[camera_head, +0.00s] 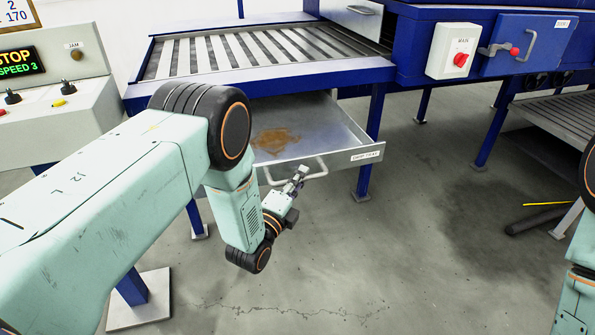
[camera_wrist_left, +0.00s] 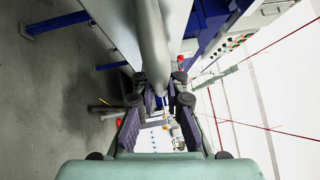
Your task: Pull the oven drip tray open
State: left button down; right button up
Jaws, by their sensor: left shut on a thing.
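The drip tray (camera_head: 330,122) is a shallow metal drawer under the slatted conveyor. It is pulled part way out, with a brown stain on its floor and a label on its front. Its bar handle (camera_head: 320,171) is on the front face. My left gripper (camera_head: 299,174) is shut on the handle, near its middle. In the left wrist view the grey handle bar (camera_wrist_left: 154,45) runs between the two fingers of the gripper (camera_wrist_left: 158,100). My right gripper is out of view; only part of my right arm shows at the right edge.
The slatted conveyor (camera_head: 230,52) on blue legs stands above the tray. A control panel (camera_head: 62,75) is at the left. A blue oven housing with a red switch (camera_head: 460,59) is at the upper right. The floor in front of the tray is clear; a dark bar (camera_head: 540,219) lies at the right.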

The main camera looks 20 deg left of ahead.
pick_arm(q)
jog(key=shift+s+d+p, duration=0.25)
jog(key=shift+s+d, duration=0.3)
jog(key=shift+s, duration=0.25)
jog(key=shift+s+d+p, duration=0.25)
jog(key=shift+s+d, duration=0.25)
jog(key=shift+s, duration=0.25)
jog(key=c, duration=1.4)
grip_release()
jog(key=shift+o, duration=0.2)
jog(key=v, duration=0.7)
jog(key=shift+s, duration=0.25)
jog(key=shift+f, duration=0.1)
